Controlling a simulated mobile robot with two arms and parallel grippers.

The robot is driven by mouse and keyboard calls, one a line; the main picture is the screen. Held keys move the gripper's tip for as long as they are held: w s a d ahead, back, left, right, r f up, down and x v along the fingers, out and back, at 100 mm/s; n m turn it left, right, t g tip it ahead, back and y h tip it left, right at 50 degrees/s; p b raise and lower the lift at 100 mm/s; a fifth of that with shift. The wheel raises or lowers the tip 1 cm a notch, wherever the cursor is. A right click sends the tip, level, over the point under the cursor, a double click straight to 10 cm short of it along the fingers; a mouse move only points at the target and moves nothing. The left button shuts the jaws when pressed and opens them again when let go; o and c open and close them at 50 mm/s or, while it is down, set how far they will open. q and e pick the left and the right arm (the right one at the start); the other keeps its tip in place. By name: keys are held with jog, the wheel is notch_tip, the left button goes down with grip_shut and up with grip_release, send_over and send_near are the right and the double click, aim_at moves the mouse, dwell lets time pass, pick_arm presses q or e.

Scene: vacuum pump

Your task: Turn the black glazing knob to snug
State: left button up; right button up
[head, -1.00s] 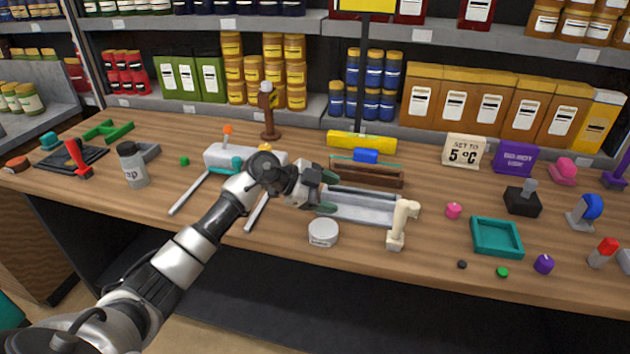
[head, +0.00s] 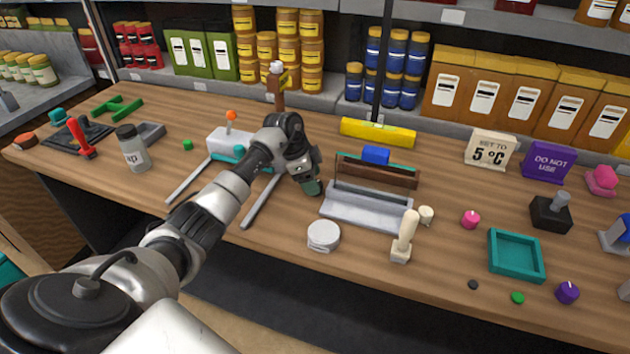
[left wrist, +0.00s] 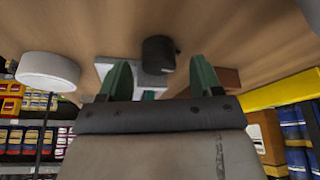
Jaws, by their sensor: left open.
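A black cylindrical knob (left wrist: 158,52) with a small side pointer shows in the left wrist view, beside a pale grey plate (left wrist: 133,80). It lies beyond my left gripper's green fingertips, roughly between them, with no contact visible. In the head view I cannot make out this knob; my left gripper seems to cover it. There my left gripper (head: 312,188) points down at the left end of the grey tray (head: 365,212). In the left wrist view its two fingers (left wrist: 158,78) stand apart with nothing held. My right gripper is not in view.
A white round tin (head: 323,236) and a cream upright handle (head: 405,238) stand in front. A brown wooden rack (head: 385,171) and a yellow bar (head: 378,132) lie behind. A white device (head: 232,141) with two rails is to the left. Open wood lies near the front edge.

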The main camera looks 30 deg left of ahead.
pick_arm(q)
jog(key=shift+x, duration=0.85)
jog(key=shift+c, duration=0.2)
jog(key=c, duration=0.9)
jog(key=shift+m+g+h+b, duration=0.3)
jog(key=shift+m+g+b, duration=0.1)
jog(key=shift+m, duration=1.2)
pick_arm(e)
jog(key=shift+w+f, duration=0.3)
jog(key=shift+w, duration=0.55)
pick_arm(q)
jog(key=o, duration=0.9)
jog(key=shift+o, duration=0.2)
